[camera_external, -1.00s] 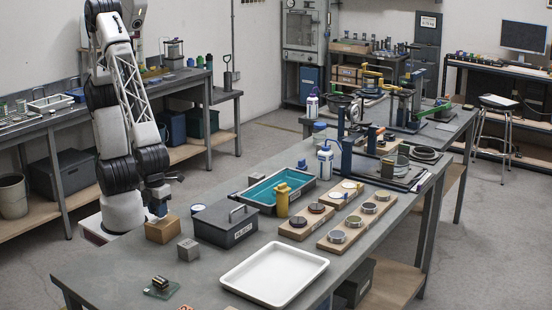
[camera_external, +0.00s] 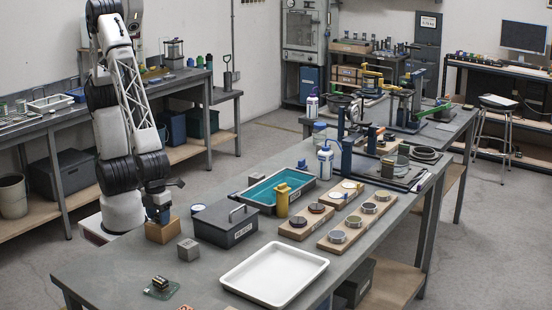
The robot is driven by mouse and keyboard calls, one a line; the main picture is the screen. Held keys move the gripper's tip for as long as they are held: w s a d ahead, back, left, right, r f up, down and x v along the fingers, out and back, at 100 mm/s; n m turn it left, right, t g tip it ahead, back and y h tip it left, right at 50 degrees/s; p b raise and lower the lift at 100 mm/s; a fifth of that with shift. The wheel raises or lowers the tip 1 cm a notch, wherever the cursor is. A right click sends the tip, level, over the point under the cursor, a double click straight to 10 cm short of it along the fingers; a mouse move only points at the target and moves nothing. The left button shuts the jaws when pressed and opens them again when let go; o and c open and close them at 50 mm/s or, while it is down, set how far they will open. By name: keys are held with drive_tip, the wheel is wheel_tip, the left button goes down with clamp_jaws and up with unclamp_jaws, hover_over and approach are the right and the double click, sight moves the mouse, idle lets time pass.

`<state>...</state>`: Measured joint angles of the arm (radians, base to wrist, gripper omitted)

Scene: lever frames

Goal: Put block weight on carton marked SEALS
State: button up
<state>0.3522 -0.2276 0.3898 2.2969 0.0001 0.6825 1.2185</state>
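A small brown carton (camera_external: 161,233) stands at the near left edge of the grey workbench; its marking is too small to read. A grey metal cube, which looks like the block weight (camera_external: 188,250), sits on the bench just right of and in front of the carton, apart from it.
A dark grey lidded box (camera_external: 226,224) with a handle stands right of the cube. A white tray (camera_external: 274,275) lies in front, and a small green plate (camera_external: 162,290) with dark pieces lies near left. A teal-lined tray (camera_external: 270,190) and wooden boards with discs (camera_external: 352,222) are farther right.

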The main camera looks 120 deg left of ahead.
drive_tip(key=shift+r, duration=0.15)
wheel_tip(320, 180, up, 12)
idle(0.7)
idle(0.6)
drive_tip(key=s+a+r+n+t, duration=0.1)
drive_tip(key=s+a+r+n, duration=0.2)
drive_tip(key=s+a+n, duration=0.3)
drive_tip(key=s+a+r+n+t, duration=0.1)
drive_tip(key=s+a+r+n, duration=0.2)
drive_tip(key=s+a+n, duration=0.4)
drive_tip(key=shift+s+a+r+n+t, duration=0.35)
drive_tip(key=shift+a+n, duration=0.85)
drive_tip(key=shift+n, duration=1.2)
drive_tip(key=shift+w, duration=0.15)
idle(2.2)
